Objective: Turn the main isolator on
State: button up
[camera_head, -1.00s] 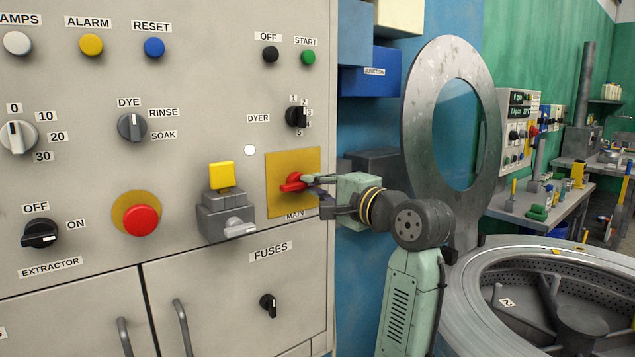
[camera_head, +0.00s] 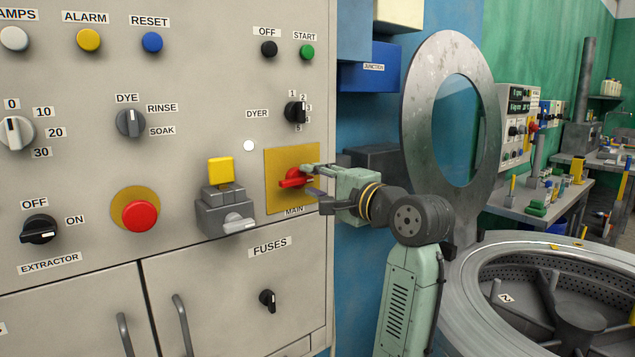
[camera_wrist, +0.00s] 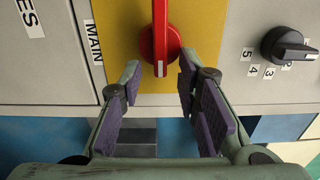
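The main isolator is a red rotary handle (camera_head: 294,179) on a yellow plate (camera_head: 277,201) above the label MAIN, at the right side of the grey panel. The handle lies roughly level, its white-marked tip toward the right. The wrist view shows the handle (camera_wrist: 160,40) with that tip toward my gripper. My gripper (camera_head: 311,180) is at the right of the handle and open. In the wrist view the fingers of my gripper (camera_wrist: 158,82) are spread either side of the tip, with visible gaps and nothing held.
The panel carries a dyer selector (camera_head: 296,112) above the plate, a yellow-topped grey unit (camera_head: 222,203) and a red button (camera_head: 140,216) to the left, and a fuses door (camera_head: 235,300) below. A large drum (camera_head: 470,310) with an upright ring lid (camera_head: 423,130) stands at right.

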jog(key=v, duration=1.2)
